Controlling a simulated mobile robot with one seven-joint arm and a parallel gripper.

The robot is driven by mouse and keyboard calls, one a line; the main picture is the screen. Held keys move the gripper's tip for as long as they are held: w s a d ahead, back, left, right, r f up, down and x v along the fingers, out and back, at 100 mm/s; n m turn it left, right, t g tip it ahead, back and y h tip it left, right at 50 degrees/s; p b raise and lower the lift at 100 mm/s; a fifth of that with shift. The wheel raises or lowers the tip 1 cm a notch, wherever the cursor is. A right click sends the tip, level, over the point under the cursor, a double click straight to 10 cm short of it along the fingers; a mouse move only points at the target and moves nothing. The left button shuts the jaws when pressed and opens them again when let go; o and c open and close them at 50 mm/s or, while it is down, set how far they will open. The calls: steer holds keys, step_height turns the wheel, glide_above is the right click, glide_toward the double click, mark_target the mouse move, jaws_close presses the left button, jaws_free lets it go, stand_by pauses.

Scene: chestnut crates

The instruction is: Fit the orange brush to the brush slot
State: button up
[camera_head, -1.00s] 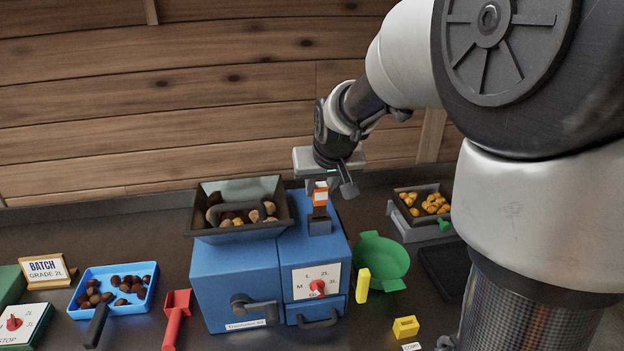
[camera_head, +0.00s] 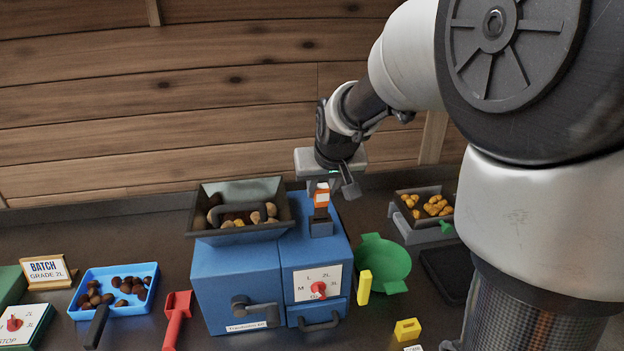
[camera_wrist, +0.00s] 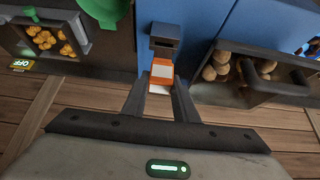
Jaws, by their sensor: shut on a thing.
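The orange brush (camera_head: 321,196) is a small orange block with a white patch. My gripper (camera_head: 322,186) is shut on it, above the top right of the blue machine (camera_head: 240,285). In the wrist view the brush (camera_wrist: 162,70) sits between the two fingers of my gripper (camera_wrist: 160,88). The brush slot seems to be the dark block (camera_head: 320,227) on the machine top, which also shows in the wrist view (camera_wrist: 166,38). The brush is at the block's upper end; I cannot tell whether it is inside it or only touching. The slot opening is hidden.
A dark hopper (camera_head: 203,222) with chestnuts stands left of the slot, a dark bar (camera_head: 245,190) across it. A green pan (camera_head: 385,262) and a grey crate (camera_head: 410,228) of orange-yellow pieces are to the right. A blue tray (camera_head: 143,271) and red scoop (camera_head: 177,312) are left.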

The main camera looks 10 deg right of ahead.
mark_target(323, 202)
steer(key=shift+f+b, duration=2.2)
steer(key=shift+f, duration=0.45)
steer(key=o, duration=1.1)
steer(key=shift+r, duration=0.1)
steer(key=shift+o, duration=0.2)
steer(key=p+v, duration=0.1)
steer(key=v, duration=1.6)
steer(key=shift+r, duration=0.2)
steer(key=s+g+p, duration=0.1)
steer(key=s+p, duration=0.5)
steer(key=s, duration=1.1)
steer(key=shift+s+f+p, duration=0.3)
steer(key=shift+p, duration=0.1)
